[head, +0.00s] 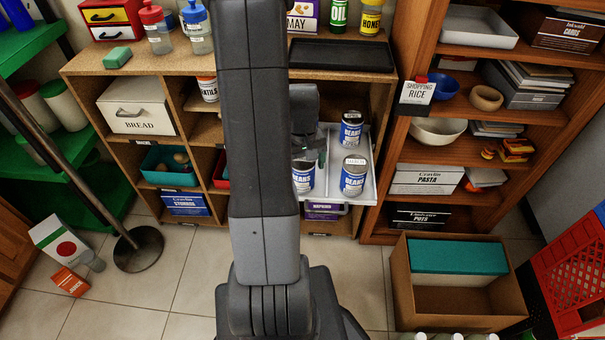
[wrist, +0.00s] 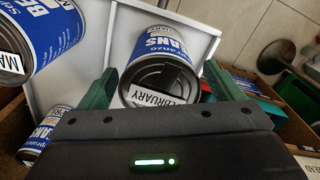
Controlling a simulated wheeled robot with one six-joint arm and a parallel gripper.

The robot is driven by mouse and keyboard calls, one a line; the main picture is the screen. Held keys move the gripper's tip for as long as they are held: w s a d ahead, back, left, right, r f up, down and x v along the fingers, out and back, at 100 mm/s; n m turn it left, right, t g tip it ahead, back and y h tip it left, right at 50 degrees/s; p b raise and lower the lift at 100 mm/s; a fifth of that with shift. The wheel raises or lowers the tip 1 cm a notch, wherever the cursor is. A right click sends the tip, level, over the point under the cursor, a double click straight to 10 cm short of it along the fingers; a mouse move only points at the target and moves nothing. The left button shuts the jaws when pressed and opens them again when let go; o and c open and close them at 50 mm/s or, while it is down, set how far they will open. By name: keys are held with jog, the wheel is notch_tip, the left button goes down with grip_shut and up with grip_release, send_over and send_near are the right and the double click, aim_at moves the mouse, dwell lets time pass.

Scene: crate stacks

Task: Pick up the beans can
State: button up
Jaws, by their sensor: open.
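Three blue-and-white beans cans stand in a white pull-out tray (head: 367,165). The left can (head: 303,181) is partly hidden by my arm in the head view. The front right can (head: 354,181) and the back right can (head: 350,134) show more clearly. In the wrist view, a beans can with a FEBRUARY tag (wrist: 160,68) lies between my green fingers. My gripper (wrist: 160,80) is open, with a finger on either side of that can; I cannot tell whether they touch it. It appears to be the left can.
Another can (wrist: 45,38) with a tag starting "MA" stands close beside in the wrist view, and a further can (wrist: 48,135) is at lower left. The shelf unit (head: 225,68) surrounds the tray. A cardboard box (head: 455,300) stands on the floor at right.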

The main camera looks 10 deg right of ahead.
jog(key=shift+f, duration=1.2)
jog(key=c, duration=1.3)
jog(key=shift+c, duration=0.3)
jog(key=shift+r, duration=0.1)
